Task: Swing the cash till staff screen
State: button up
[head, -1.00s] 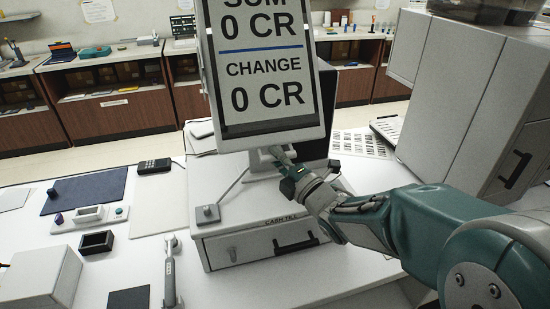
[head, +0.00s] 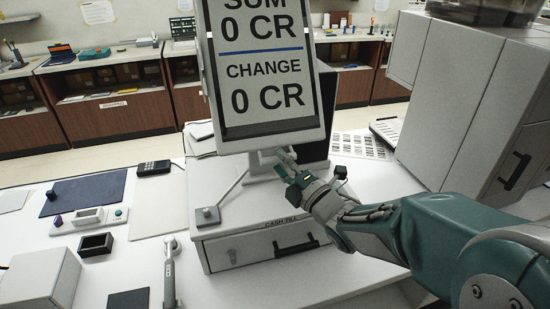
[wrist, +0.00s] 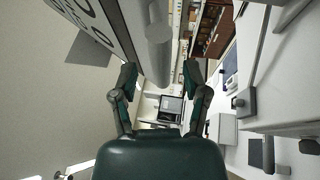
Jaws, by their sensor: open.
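The cash till (head: 262,251) is a white box with a labelled drawer on the counter. A large white-framed screen reading "SUM 0 CR, CHANGE 0 CR" (head: 268,88) stands over it on a white stand. A dark screen (head: 327,95) shows partly behind it; I cannot tell which is the staff screen. My gripper (head: 280,158) is just below the lit screen's lower edge, by the stand. In the wrist view my gripper (wrist: 159,75) is open, with a white cylindrical post (wrist: 157,45) between its fingers. The lit screen (wrist: 95,25) is at upper left there. Contact is unclear.
A grey cabinet (head: 450,100) stands close on the right of my arm. A small box with a lever (head: 208,214) sits on the till's left front. A handheld scanner (head: 170,272) and a dark mat (head: 84,191) lie on the counter at left.

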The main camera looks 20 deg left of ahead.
jog(key=v, duration=1)
jog(key=shift+w, duration=0.1)
jog(key=w+d+m+t+h, duration=0.1)
jog(key=d+m+t+h, duration=0.1)
jog(key=d+m+h, duration=1.4)
jog(key=s+d+f+m+g, duration=0.1)
jog(key=s+d+m+g, duration=0.1)
jog(key=s+m+g, duration=0.2)
jog(key=s+d+f+m+g, duration=0.1)
jog(key=s+m+g, duration=0.3)
jog(key=s+m, duration=0.5)
jog(key=s+d, duration=0.1)
jog(key=s, duration=0.3)
jog(key=shift+s+d+f+m, duration=0.2)
jog(key=shift+s+m, duration=0.05)
jog(key=shift+m, duration=0.15)
